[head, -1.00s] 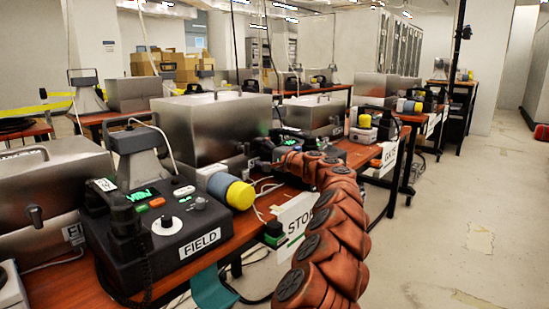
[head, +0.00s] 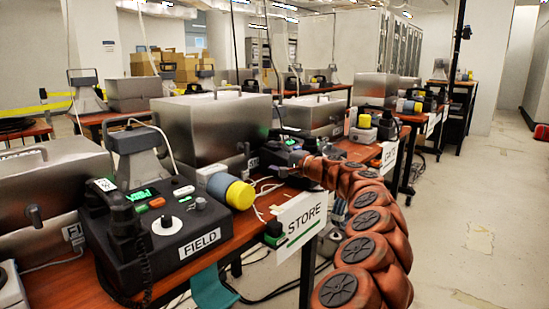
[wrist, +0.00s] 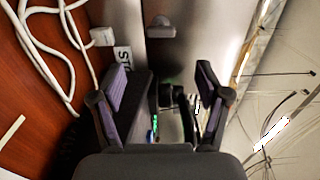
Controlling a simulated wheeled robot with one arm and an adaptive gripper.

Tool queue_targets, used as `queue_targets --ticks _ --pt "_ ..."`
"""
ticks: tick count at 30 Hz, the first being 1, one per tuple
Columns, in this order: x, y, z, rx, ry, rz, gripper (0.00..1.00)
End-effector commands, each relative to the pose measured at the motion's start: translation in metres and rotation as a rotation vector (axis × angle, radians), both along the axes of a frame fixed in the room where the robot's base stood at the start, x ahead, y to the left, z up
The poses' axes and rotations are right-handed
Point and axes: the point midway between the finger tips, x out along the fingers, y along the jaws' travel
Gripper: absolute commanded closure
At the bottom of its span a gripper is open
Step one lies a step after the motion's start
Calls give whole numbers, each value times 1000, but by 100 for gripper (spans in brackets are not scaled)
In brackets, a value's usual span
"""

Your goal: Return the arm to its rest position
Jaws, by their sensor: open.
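My segmented reddish-brown arm (head: 372,220) reaches from the lower right of the head view toward the STORE station, curving inward at its far end. My gripper (wrist: 162,75) shows in the wrist view with two dark fingers with purple pads, spread apart with nothing between the tips. Below and between the fingers, a dark device with a green-lit part (wrist: 155,125) is partly hidden by my gripper. In the head view I cannot clearly make out my gripper among the dark parts near the STORE phone (head: 290,143).
The STORE sign (head: 301,222) hangs at the table front, left of my arm. The FIELD phone unit (head: 150,215) and a yellow-capped cylinder (head: 240,194) stand left. A metal case (head: 212,128) is behind. White cables (wrist: 48,40) lie on the wooden table. The right floor (head: 470,200) is open.

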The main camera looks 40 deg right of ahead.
Motion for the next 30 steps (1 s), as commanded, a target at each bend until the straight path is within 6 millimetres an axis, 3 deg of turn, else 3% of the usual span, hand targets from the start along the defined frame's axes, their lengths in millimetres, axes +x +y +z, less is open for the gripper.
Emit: queue_targets --ticks 13,17,20,25,30 --pt "0 0 1 0 -1 0 25" --pt "2 14 13 -7 0 28 25" --pt "6 45 37 -26 1 89 25" --pt "5 133 93 -92 15 259 25" --pt "-13 225 141 -184 42 437 25"
